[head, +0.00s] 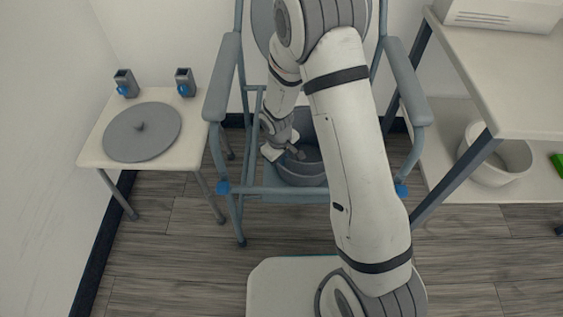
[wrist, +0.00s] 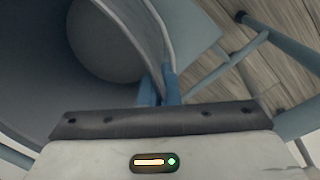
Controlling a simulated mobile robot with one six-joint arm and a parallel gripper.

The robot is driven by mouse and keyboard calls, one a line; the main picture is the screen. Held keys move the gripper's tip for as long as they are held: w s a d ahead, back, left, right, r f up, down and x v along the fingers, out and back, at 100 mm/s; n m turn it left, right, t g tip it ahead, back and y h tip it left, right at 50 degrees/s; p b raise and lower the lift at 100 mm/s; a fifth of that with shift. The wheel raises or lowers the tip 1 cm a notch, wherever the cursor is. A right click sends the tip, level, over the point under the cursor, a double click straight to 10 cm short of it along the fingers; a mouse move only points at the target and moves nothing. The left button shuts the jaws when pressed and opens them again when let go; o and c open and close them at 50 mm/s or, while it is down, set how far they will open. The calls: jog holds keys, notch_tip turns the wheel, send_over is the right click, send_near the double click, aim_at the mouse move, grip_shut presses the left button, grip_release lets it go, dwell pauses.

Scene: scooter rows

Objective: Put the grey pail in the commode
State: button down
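My gripper (head: 286,154) is at the pail's left rim. In the wrist view, the fingers (wrist: 160,92) are close together with the pail's wall (wrist: 140,30) between them. The pail's inside looks empty.
A white side table (head: 90,152) at left bears a round grey lid (head: 142,132) and two small grey holders with blue parts (head: 124,83). At right, a white table (head: 510,80) has a pale bucket (head: 497,165) on its lower shelf. The wooden floor (head: 180,250) in front is clear.

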jog(key=shift+f, duration=0.15)
jog(key=c, duration=1.7)
grip_release()
jog(key=shift+f, duration=0.15)
notch_tip(320, 180, up, 12)
jog(key=s+a+p, duration=0.1)
jog(key=p, duration=0.4)
jog(key=s+d+r+m, duration=0.45)
jog(key=d+r, duration=0.45)
jog(key=r, duration=0.3)
jog(key=s+d+r+m, duration=0.1)
jog(key=s+d+r, duration=0.1)
jog(key=s, duration=0.2)
jog(key=s+d+r+m, duration=0.2)
jog(key=s+r, duration=0.1)
jog(key=s, duration=0.2)
jog(key=s+d+r+m+y, duration=0.1)
jog(key=s+d+r, duration=0.1)
jog(key=s+r, duration=0.1)
jog(key=shift+s+r, duration=0.1)
jog(key=shift+s, duration=0.55)
